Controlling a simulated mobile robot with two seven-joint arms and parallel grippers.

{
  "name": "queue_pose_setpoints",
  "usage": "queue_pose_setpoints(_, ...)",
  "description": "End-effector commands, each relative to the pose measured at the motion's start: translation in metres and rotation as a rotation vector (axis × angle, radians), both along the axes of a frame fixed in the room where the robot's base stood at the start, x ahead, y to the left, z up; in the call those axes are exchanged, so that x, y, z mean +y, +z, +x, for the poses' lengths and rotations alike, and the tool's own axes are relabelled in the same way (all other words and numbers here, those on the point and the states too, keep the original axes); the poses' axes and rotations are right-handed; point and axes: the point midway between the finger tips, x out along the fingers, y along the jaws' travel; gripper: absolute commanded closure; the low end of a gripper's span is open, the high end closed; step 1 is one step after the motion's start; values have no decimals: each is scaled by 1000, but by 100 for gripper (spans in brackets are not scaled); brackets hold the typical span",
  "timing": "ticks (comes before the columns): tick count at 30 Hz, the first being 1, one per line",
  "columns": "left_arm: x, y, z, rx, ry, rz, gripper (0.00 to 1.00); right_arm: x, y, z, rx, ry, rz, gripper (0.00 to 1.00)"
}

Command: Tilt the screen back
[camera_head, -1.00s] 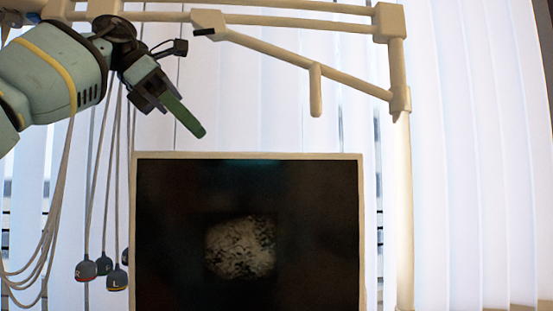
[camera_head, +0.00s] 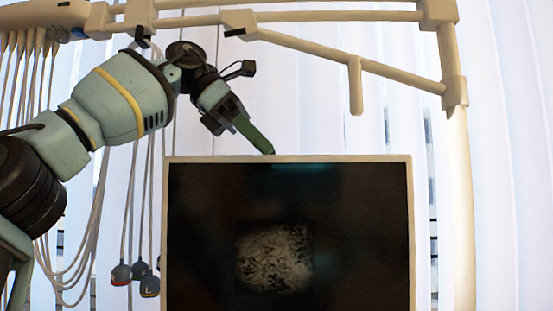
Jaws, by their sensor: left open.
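The screen (camera_head: 355,215) is a dark panel with a thin pale frame, and it shows a grey speckled image in its lower middle. It faces me, and its lower edge is out of view. My left gripper (camera_head: 262,142) reaches in from the upper left and points down to the right. Its green fingertip is at the screen's top edge, left of the middle; I cannot tell whether it touches the frame. The gap between the fingers does not show from this side, and nothing is seen held. My right gripper is not in view.
A beige rail frame (camera_head: 345,70) runs above the screen, with a short peg hanging down and a post (camera_head: 461,200) at the right. Cables with dark bulb-shaped ends (camera_head: 149,286) hang left of the screen. Pale vertical blinds (camera_head: 510,150) stand behind.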

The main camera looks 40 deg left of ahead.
Motion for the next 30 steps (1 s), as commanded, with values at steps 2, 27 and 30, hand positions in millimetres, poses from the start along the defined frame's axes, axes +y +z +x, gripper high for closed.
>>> queue_pose_setpoints(2,-5,-7,3,0,-1,0,56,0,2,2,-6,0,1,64)
queue_pose_setpoints(27,-20,-26,16,-2,0,0,83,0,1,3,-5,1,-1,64)
queue_pose_setpoints(30,-20,-25,16,-2,0,0,96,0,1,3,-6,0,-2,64)
